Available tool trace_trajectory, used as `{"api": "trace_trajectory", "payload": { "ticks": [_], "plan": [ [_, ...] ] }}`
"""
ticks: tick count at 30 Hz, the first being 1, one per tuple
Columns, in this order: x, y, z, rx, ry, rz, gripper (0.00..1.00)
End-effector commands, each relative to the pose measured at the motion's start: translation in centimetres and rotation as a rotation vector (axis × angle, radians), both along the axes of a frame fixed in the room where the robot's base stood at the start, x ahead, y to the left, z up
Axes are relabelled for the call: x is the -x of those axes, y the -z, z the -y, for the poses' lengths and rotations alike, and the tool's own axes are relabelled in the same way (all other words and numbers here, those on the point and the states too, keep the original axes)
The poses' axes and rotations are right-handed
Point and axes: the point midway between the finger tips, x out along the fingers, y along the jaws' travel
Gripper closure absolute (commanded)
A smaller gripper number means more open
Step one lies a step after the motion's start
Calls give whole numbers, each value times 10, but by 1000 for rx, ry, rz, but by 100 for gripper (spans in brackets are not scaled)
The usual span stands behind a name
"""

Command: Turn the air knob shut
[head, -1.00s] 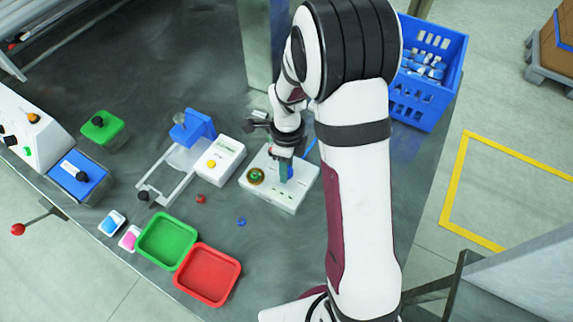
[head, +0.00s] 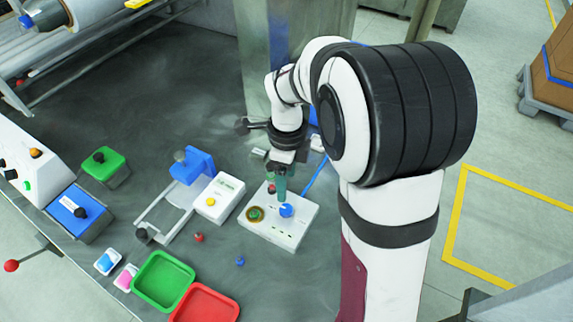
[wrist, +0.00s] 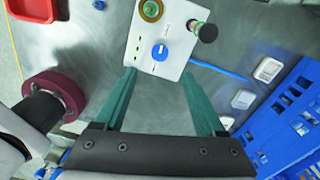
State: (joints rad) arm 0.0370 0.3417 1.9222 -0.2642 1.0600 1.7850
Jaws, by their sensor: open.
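A white box (head: 283,232) stands on the grey table in the head view, with a round blue knob (head: 286,210) on its top. The wrist view shows the blue knob (wrist: 160,53) with a white pointer mark on it, tilted slightly off the picture's vertical. No label naming the knob can be read. My gripper (head: 280,197) has teal fingers pointing down, just behind the blue knob in the head view. In the wrist view my gripper (wrist: 159,73) is open and empty, with its fingers apart and the knob visible beyond their tips.
A blue hose (wrist: 222,71) runs from the box. A white device with a yellow button (head: 216,196) stands left. Green (head: 163,256) and red trays lie in front.

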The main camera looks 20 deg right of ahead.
Motion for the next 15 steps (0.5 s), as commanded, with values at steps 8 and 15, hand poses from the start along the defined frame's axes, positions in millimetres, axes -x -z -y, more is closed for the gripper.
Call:
{"api": "trace_trajectory", "payload": {
  "ticks": [8,15],
  "plan": [
    [-2,-51,1,0,0,1,28],
    [-1,-54,1,-1,0,-1,28]
  ]
}}
